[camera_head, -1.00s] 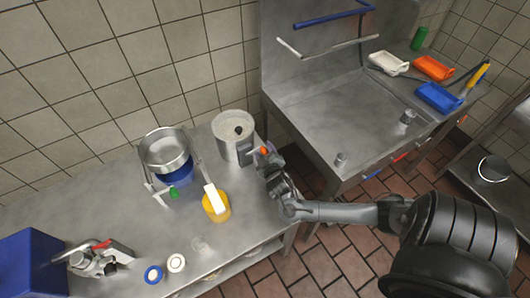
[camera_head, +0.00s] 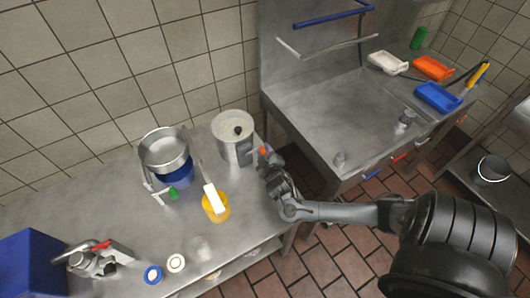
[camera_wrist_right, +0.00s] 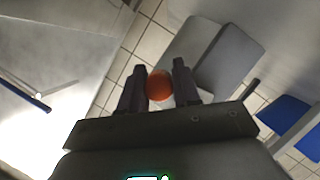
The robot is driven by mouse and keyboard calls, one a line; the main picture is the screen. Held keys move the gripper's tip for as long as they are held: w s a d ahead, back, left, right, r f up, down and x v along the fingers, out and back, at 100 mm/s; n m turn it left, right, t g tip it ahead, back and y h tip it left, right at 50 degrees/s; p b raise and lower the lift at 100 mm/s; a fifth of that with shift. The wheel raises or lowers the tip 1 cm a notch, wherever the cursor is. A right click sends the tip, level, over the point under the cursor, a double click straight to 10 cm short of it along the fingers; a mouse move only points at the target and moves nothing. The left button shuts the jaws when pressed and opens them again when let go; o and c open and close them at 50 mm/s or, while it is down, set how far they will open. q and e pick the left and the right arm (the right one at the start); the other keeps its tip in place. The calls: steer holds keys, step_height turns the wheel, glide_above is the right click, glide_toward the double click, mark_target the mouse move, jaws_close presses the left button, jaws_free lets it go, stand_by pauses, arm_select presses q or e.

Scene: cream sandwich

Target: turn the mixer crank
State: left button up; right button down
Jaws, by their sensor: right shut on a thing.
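The mixer is a grey metal pot (camera_head: 228,150) with pale contents and a dark knob on top, standing at the right end of the steel counter. Its crank has an orange knob (camera_head: 262,150) on the pot's right side. The orange knob also shows in the right wrist view (camera_wrist_right: 159,85), between the two dark fingers. My right gripper (camera_head: 267,160) reaches in from the right and is shut on the orange crank knob; in the wrist view its fingers (camera_wrist_right: 159,88) flank the knob. The crank's arm is largely hidden. My left gripper is not in view.
A metal bowl on a blue base (camera_head: 180,175) and a yellow cup (camera_head: 216,207) with a white-handled tool stand left of the mixer. Small lids lie near the counter's front. A steel sink unit (camera_head: 320,110) with coloured scoops is at right, past a gap.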

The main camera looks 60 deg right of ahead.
steer(key=shift+w+r+m+p, duration=0.1)
steer(key=shift+r+m+p, duration=0.05)
steer(key=shift+m+p, duration=0.2)
steer(key=shift+f+m+y+p, duration=0.65)
steer(key=shift+m+y+p, duration=0.05)
steer(key=shift+m, duration=0.25)
steer(key=shift+w+a+f+m+t+y+p, duration=0.1)
steer(key=shift+f+m+t+y+p, duration=0.5)
steer(key=shift+m, duration=0.2)
steer(key=shift+w+a+f+m, duration=0.1)
steer(key=shift+a+f+m, duration=0.05)
steer(key=shift+f+m, duration=0.15)
steer(key=shift+y, duration=0.3)
steer(key=c, duration=1)
jaws_free()
steer(key=shift+f, duration=0.1)
steer(key=shift+o, duration=0.8)
steer(key=shift+f, duration=0.1)
